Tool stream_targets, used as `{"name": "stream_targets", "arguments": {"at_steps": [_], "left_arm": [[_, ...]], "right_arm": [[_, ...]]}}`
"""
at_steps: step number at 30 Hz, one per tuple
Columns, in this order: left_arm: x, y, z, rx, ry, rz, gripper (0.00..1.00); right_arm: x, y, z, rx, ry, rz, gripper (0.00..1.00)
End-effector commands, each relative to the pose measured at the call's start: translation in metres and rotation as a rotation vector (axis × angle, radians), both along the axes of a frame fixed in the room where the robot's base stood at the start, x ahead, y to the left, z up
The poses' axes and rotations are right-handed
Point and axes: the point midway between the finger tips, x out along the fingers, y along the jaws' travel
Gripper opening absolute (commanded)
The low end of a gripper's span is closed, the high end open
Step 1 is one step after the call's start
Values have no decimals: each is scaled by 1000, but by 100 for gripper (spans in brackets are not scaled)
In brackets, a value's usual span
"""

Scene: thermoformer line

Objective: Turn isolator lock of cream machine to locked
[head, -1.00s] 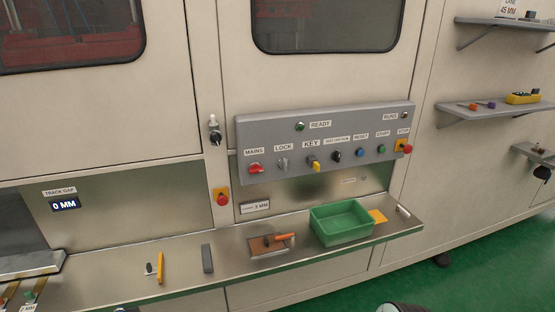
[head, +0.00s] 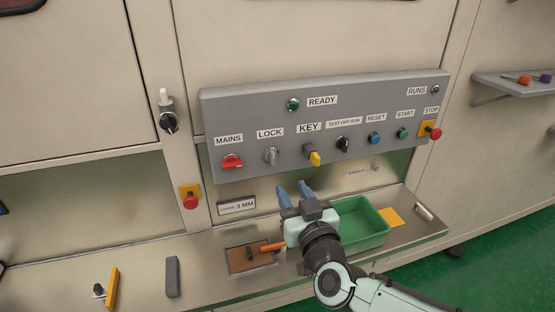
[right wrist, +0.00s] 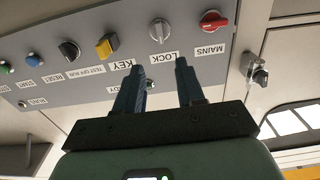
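The cream machine carries a grey control panel (head: 378,105). Its lock knob (head: 271,156) is a small grey handle under the LOCK label, pointing roughly up and down, between the red mains switch (head: 232,161) and the yellow key switch (head: 313,157). My right gripper (head: 293,189) is below the panel, lower right of the lock knob and apart from it. In the right wrist view, upside down, the fingers (right wrist: 160,68) are spread and empty, with the lock knob (right wrist: 160,30) beyond the gap between their tips. My left gripper is out of view.
A green bin (head: 362,224) and a brown board with an orange-handled tool (head: 270,247) lie on the steel ledge below the panel. A red emergency button (head: 190,201) is at left, a red stop button (head: 434,133) at right. A black-and-white handle (head: 168,122) sits on the post.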

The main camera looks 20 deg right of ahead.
Motion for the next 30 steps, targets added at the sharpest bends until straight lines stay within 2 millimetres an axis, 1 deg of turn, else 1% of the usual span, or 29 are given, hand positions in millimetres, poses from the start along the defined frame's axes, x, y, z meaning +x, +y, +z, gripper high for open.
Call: {"name": "stream_targets", "arguments": {"at_steps": [5,12,16,21,25,30], "left_arm": [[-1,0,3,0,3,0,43],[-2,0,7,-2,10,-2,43],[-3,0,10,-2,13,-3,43],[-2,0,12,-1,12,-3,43],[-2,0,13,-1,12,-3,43],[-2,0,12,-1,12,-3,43]], "right_arm": [[33,1,-2,2,6,0,38],[84,3,-2,2,6,-1,38],[105,3,-2,2,6,0,38],[121,4,-2,1,5,0,38],[125,4,-2,1,4,0,38],[126,4,-2,1,4,0,38]]}}
